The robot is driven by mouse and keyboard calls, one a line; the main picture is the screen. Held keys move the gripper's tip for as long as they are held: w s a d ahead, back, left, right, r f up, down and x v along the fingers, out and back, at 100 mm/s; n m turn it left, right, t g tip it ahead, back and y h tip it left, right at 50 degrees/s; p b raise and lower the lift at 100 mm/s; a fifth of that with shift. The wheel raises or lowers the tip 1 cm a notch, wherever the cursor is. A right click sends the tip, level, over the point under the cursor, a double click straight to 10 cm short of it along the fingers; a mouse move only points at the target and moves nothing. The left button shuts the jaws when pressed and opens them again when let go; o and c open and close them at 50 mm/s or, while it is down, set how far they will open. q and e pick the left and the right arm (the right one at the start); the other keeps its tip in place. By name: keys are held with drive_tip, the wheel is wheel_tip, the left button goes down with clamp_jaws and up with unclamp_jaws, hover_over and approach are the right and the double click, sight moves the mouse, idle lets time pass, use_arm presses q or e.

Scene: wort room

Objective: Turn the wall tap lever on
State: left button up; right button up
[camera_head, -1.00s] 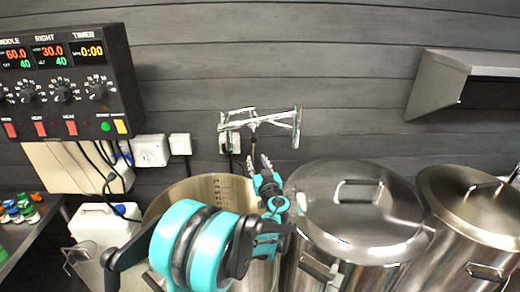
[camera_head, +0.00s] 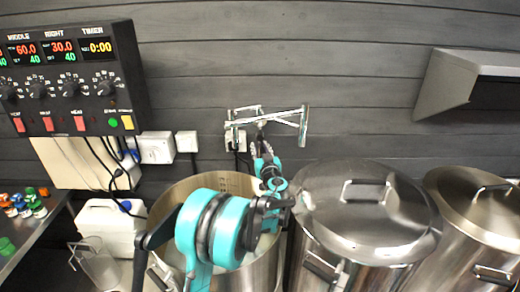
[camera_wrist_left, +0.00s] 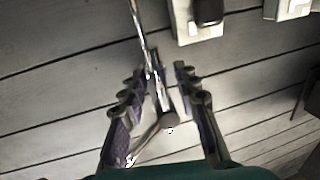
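The chrome wall tap (camera_head: 285,118) is on the dark plank wall above the open pot, with thin bars running sideways and a short upright bar at its right end. I cannot tell for sure which bar is the lever. My left gripper (camera_head: 262,150) points up at the tap from below, its tips just under the bars. In the left wrist view my left gripper (camera_wrist_left: 160,70) has its fingers apart, and a shiny tap bar (camera_wrist_left: 148,45) runs down between them. Whether a finger touches it is unclear. My right gripper is out of view.
An open steel pot (camera_head: 165,200) stands below my left arm. Two lidded pots (camera_head: 365,225) (camera_head: 485,205) stand to its right. Wall sockets (camera_head: 187,141) and a control panel (camera_head: 70,80) are at left. A grey hood (camera_head: 455,85) sticks out at upper right.

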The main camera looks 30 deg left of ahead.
use_arm(q)
clamp_jaws()
drive_tip(key=shift+s+a+m, duration=0.1)
drive_tip(key=shift+a+m, duration=0.05)
drive_tip(key=shift+m, duration=0.15)
drive_tip(key=shift+s+a+r+m+t+h+b, duration=0.15)
drive_tip(key=shift+s+a+r+m+t+b, duration=0.4)
drive_tip(key=shift+m, duration=2.3)
drive_tip(key=shift+s+a+r+m+t+h+b, duration=0.2)
drive_tip(key=shift+a+r+m+t+b, duration=0.35)
drive_tip(key=shift+m, duration=2.25)
drive_tip(key=shift+s+a+r+m+t+h+b, duration=0.15)
drive_tip(key=shift+s+a+r+m+t+b, duration=0.4)
drive_tip(key=shift+m, duration=2.3)
drive_tip(key=shift+w+a+r+t, duration=0.15)
drive_tip(key=shift+a+r+t, duration=0.05)
drive_tip(key=shift+r+t, duration=0.1)
